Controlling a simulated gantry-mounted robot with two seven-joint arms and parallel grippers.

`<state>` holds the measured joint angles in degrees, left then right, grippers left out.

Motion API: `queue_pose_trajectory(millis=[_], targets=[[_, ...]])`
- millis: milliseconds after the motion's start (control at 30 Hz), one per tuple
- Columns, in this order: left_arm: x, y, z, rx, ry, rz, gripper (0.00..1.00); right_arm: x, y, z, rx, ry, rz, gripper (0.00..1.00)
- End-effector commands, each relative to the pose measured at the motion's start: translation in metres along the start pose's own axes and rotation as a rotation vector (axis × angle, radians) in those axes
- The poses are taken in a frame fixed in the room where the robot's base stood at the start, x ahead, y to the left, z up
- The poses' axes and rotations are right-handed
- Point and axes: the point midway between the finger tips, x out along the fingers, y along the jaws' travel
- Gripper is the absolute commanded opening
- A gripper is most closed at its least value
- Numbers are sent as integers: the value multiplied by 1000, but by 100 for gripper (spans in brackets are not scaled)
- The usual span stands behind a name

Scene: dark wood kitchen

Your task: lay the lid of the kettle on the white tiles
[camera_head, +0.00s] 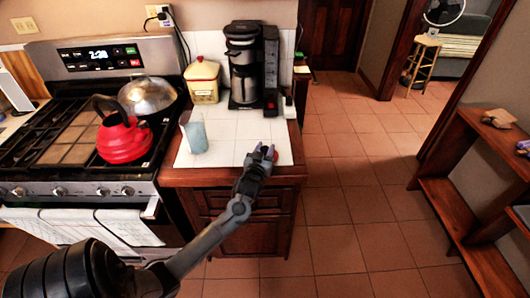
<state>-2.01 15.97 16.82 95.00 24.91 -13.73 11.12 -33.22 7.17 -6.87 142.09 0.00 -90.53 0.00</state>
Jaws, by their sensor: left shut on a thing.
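The red kettle (123,142) with a dark handle stands on the stove at the left. The white tiles (228,153) cover the top of the wooden counter to the right of the stove. My left gripper (263,152) is over the right front part of the tiles, shut on a small red piece (275,156) that looks like the kettle lid. The fingers hide most of it. I cannot tell whether it touches the tiles. My right gripper is not in view.
A silver domed pan lid (147,95) is behind the kettle. A yellow canister (203,81) and a black coffee maker (245,65) stand at the back of the counter. A translucent cup (195,133) stands at the tiles' left. The middle tiles are clear.

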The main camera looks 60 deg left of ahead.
Motion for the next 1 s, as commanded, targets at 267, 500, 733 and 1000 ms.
queue_pose_trajectory(millis=[267, 500, 733, 1000], targets=[[0, 0, 6, -1, 2, 0, 7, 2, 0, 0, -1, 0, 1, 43], [0, 0, 9, 0, 1, -1, 44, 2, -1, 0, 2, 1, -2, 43], [0, 0, 9, 0, 1, 0, 63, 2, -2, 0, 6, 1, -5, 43], [0, 0, 4, 0, 2, 0, 63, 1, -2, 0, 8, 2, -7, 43]])
